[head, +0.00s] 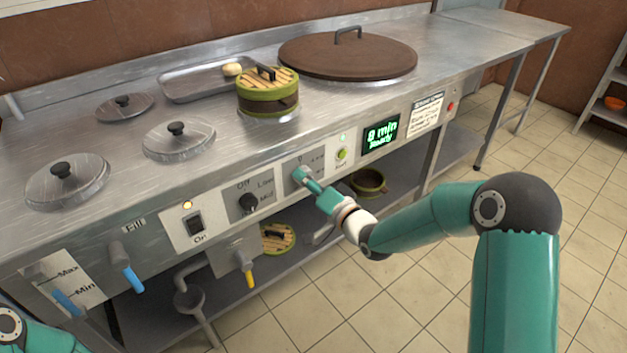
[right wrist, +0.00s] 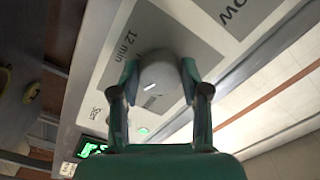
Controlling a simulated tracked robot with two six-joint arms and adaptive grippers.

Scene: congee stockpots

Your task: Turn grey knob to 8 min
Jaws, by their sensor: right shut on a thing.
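My right gripper (head: 303,176) is at the front panel of the steel counter, shut on the grey knob. In the right wrist view the round grey knob (right wrist: 160,80) sits between the two fingers of this gripper (right wrist: 160,86), with a short white mark on its face. The label "12 min" shows beside it. In the head view the gripper hides the knob. The green display (head: 381,134) to the right reads a single digit, 8 or 9, then "min" and "Ready". Only a joint of my left arm shows at the lower left; its gripper is out of view.
A black knob (head: 248,202), an on switch (head: 195,224) and a green button (head: 342,154) are on the same panel. Blue-handled levers (head: 127,272) stick out at the left. Above are lidded pots, a bamboo steamer (head: 267,93) and a large brown lid (head: 347,57).

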